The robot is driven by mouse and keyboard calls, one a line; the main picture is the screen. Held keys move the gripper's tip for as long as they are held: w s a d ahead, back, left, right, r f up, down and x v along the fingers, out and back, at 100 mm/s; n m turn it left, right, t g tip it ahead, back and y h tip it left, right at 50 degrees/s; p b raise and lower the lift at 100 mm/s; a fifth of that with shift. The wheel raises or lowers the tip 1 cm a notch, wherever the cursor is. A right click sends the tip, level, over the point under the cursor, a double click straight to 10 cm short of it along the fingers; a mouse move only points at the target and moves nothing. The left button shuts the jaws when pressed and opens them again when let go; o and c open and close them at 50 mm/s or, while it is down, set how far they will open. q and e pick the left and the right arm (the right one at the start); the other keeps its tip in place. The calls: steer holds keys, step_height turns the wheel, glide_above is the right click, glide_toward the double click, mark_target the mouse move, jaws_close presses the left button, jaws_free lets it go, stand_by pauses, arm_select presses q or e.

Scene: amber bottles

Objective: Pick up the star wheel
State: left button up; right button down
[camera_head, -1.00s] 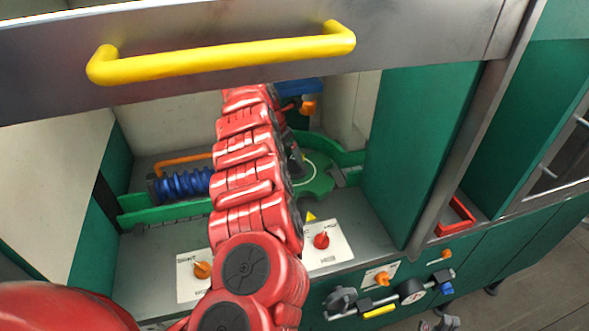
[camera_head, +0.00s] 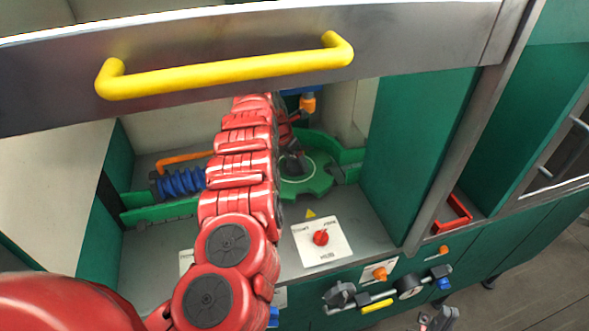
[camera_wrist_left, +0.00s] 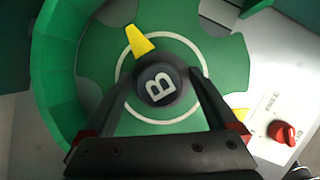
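The star wheel (camera_head: 305,182) is a flat green notched disc with a white ring, lying inside the machine. Its dark central knob, marked B (camera_wrist_left: 160,85), is centred in the left wrist view, where the green disc (camera_wrist_left: 100,50) also shows. My left gripper (camera_head: 290,150) reaches into the machine over the wheel. In the wrist view, the two dark fingers of the left gripper (camera_wrist_left: 162,80) are spread on either side of the knob; contact is not clear. My right gripper (camera_head: 440,318) shows only partly at the bottom right, away from the wheel.
A raised guard with a yellow handle (camera_head: 225,72) crosses above the opening. A blue screw (camera_head: 181,182) and green rails (camera_head: 165,210) lie left of the wheel. A panel with a red knob (camera_head: 320,238) is in front. A green wall (camera_head: 420,150) stands right.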

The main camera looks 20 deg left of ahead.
arm_select(q)
jaws_close()
steer(key=shift+r, duration=0.1)
stand_by(0.4)
